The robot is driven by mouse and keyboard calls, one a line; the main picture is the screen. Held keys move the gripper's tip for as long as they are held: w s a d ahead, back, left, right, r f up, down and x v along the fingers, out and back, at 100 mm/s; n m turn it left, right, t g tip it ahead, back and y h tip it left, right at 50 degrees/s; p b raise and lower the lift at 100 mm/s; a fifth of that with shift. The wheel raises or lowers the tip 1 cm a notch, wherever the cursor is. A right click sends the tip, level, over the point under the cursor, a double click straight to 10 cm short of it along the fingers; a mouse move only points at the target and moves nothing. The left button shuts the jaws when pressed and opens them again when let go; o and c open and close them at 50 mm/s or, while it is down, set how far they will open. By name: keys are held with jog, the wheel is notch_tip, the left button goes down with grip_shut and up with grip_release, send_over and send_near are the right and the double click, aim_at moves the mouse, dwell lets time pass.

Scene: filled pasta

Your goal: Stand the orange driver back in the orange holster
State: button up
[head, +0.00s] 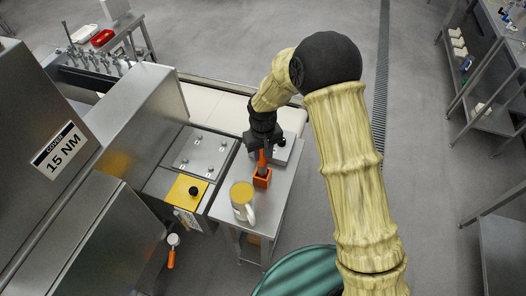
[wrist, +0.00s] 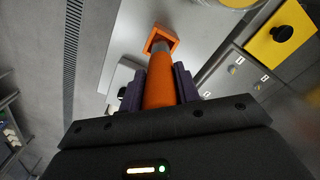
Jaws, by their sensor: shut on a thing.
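The orange driver (head: 262,158) is held by my gripper (head: 263,144), its handle pointing up and its lower end at the orange holster (head: 262,178). In the wrist view my gripper (wrist: 159,88) has its dark pads on both sides of the orange driver's handle (wrist: 158,90). The driver's grey shaft runs to the orange holster (wrist: 162,40), a square open-topped box on the steel table. The shaft's end is at or inside the opening; how deep I cannot tell.
A yellow panel with a black knob (head: 193,190) is on the machine to the left. Another orange-handled tool (head: 171,258) hangs lower left. A green round thing (head: 298,275) is at the bottom.

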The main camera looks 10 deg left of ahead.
aim_at(263, 161)
jog(key=shift+f+b, duration=1.8)
jog(key=shift+f, duration=0.8)
dwell(1.2)
jog(key=o, duration=1.2)
notch_tip(263, 161, up, 17)
jog(key=b, duration=0.3)
jog(key=shift+r+b, duration=0.2)
jog(key=shift+b, duration=0.15)
